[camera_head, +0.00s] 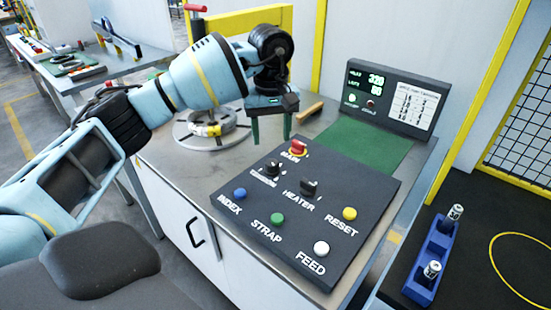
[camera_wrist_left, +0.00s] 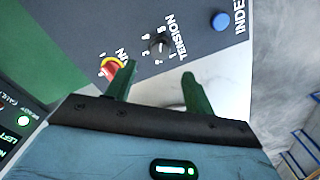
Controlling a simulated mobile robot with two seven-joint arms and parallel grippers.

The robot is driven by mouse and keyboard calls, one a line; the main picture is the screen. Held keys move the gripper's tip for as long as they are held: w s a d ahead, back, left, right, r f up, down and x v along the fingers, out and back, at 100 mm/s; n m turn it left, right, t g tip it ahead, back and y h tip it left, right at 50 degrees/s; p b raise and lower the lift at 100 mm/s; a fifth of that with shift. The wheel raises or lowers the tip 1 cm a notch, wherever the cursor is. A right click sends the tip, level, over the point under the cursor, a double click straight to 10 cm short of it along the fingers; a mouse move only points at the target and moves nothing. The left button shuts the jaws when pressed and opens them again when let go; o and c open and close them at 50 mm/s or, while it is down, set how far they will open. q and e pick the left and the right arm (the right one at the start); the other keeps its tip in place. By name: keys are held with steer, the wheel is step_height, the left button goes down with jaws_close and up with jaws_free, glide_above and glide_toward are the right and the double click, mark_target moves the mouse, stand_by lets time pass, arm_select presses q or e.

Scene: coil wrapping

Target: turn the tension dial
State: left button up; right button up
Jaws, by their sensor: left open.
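The tension dial (camera_head: 272,168) is a small black knob on the dark control panel (camera_head: 350,225), left of the heater dial (camera_head: 309,188). In the left wrist view the tension dial (camera_wrist_left: 158,44) shows beyond the fingertips, with a gap between. My left gripper (camera_head: 270,130) points down, behind and above the panel's far left corner, with green fingers apart and nothing between them. The fingers also show in the left wrist view (camera_wrist_left: 156,80). My right gripper is not in view.
Blue (camera_head: 239,194), green (camera_head: 277,218), white (camera_head: 321,248) and yellow (camera_head: 349,214) buttons share the panel. A display box (camera_head: 395,97) stands behind; a round coil stand (camera_head: 207,130) is behind left.

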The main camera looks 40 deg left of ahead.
mark_target(272, 162)
arm_select(q)
steer(key=shift+s+f, duration=0.1)
steer(key=shift+f, duration=3.75)
steer(key=c, duration=1)
steer(key=shift+o, duration=0.2)
